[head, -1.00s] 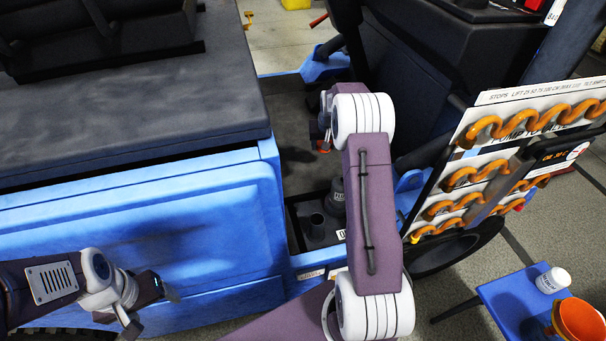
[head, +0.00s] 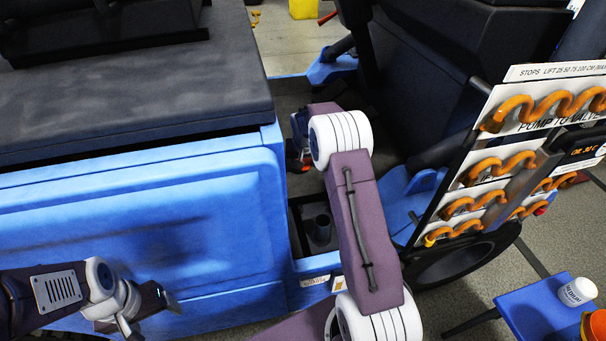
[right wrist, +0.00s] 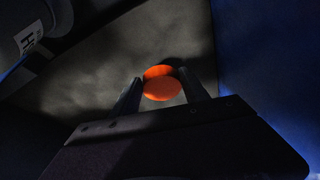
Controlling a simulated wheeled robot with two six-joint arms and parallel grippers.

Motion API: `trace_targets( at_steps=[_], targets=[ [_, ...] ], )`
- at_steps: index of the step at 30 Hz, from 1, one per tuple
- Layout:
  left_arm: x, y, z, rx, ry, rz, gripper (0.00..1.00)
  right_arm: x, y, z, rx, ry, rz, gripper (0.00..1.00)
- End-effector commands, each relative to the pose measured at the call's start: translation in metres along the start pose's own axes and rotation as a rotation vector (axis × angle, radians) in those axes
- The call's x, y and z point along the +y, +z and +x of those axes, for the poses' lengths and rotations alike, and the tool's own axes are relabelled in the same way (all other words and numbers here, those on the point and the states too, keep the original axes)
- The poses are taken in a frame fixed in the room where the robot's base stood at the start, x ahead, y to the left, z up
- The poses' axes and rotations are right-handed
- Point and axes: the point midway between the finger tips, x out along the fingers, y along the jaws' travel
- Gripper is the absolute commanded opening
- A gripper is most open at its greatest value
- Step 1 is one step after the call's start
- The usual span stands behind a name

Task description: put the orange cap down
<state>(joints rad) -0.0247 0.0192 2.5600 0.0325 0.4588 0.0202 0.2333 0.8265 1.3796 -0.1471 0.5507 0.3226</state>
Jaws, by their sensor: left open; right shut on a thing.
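The orange cap (right wrist: 162,89) is between the two dark fingers of my right gripper (right wrist: 160,80) in the right wrist view. In the head view only a small orange bit of the cap (head: 307,158) shows, above the grey bed beside the blue body. My right arm hides most of that gripper there. My left gripper (head: 150,318) is open and empty in front of the blue panel, at lower left.
A dark upright tube (head: 321,228) stands in a box-like recess in front of the grey bed. The blue body (head: 200,220) borders the bed on the left. A board with orange hoses (head: 480,190) stands at right. A blue table (head: 540,308) holds a white tub (head: 577,291).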

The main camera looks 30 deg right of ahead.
Motion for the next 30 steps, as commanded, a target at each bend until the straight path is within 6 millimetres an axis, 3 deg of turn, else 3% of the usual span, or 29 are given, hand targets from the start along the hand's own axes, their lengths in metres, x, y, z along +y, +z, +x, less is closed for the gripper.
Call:
trace_targets(
  at_steps=[6, 13, 29, 30],
  targets=[
    [0.0, 0.0, 0.003, 0.0, 0.0, 0.0, 0.75, -0.004, -0.001, 0.007, 0.0, 0.001, 0.0, 0.08],
    [-0.001, 0.003, 0.025, 0.0, 0.0, 0.0, 0.75, -0.004, 0.015, 0.043, -0.002, 0.001, 0.0, 0.08],
    [-0.001, 0.003, 0.025, 0.0, 0.0, 0.0, 0.75, -0.004, 0.017, 0.049, 0.001, 0.0, 0.0, 0.08],
    [-0.001, 0.003, 0.024, 0.0, 0.0, 0.0, 0.75, -0.004, 0.017, 0.048, 0.001, 0.0, 0.0, 0.61]
  ],
)
